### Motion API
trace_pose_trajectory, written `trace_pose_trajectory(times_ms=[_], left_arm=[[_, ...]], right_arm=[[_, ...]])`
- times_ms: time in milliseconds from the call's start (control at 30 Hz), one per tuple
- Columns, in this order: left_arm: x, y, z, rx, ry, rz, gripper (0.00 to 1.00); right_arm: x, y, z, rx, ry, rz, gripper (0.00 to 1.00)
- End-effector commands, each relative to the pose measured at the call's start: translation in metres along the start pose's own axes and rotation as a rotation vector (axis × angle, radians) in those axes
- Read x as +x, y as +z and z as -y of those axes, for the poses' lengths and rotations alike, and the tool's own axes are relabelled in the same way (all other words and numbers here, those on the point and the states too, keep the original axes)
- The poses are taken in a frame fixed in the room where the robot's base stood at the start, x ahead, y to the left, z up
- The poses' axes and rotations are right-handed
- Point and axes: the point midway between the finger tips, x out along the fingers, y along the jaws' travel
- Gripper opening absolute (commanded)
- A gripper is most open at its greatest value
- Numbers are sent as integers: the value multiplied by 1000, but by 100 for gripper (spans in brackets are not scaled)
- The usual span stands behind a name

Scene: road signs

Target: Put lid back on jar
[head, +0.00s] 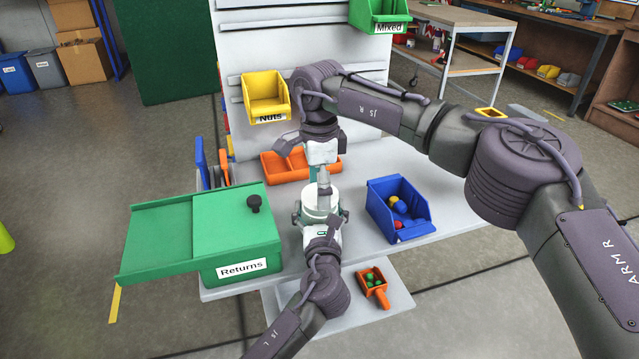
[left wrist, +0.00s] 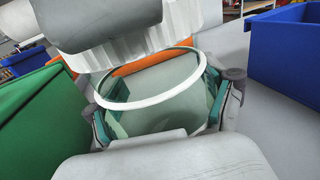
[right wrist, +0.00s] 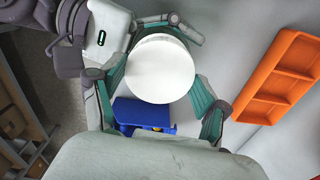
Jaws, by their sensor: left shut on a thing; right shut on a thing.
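The white round lid (head: 314,203) is at the middle of the workbench. In the right wrist view the lid (right wrist: 160,68) sits between the teal pads of my right gripper (right wrist: 158,80), which is shut on it. The clear glass jar (left wrist: 160,120) with a white rim shows in the left wrist view. My left gripper (left wrist: 162,112) is shut around the jar's sides. The ribbed lid (left wrist: 188,25) is above and beyond the jar's mouth there. The rim's near part is uncovered. In the head view the lid and my grippers hide most of the jar.
The green Returns box (head: 225,235) stands left. A blue bin (head: 405,220) with several balls stands right. An orange divided tray (head: 275,166) lies behind. A small orange scoop (head: 376,285) with green balls lies in front. The yellow Nuts bin (head: 262,92) hangs on the back panel.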

Motion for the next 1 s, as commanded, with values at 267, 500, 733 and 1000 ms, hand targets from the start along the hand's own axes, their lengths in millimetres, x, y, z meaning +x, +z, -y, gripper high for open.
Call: trace_pose_trajectory(times_ms=[267,500,733,1000], left_arm=[[0,-1,0,0,0,-2,20],[0,-1,0,0,0,-2,20],[0,-1,0,0,0,-2,20],[0,-1,0,0,0,-2,20]], right_arm=[[0,0,0,0,0,0,65],[2,0,0,0,0,0,65],[6,0,0,0,1,0,65],[12,0,0,0,1,-1,65]])
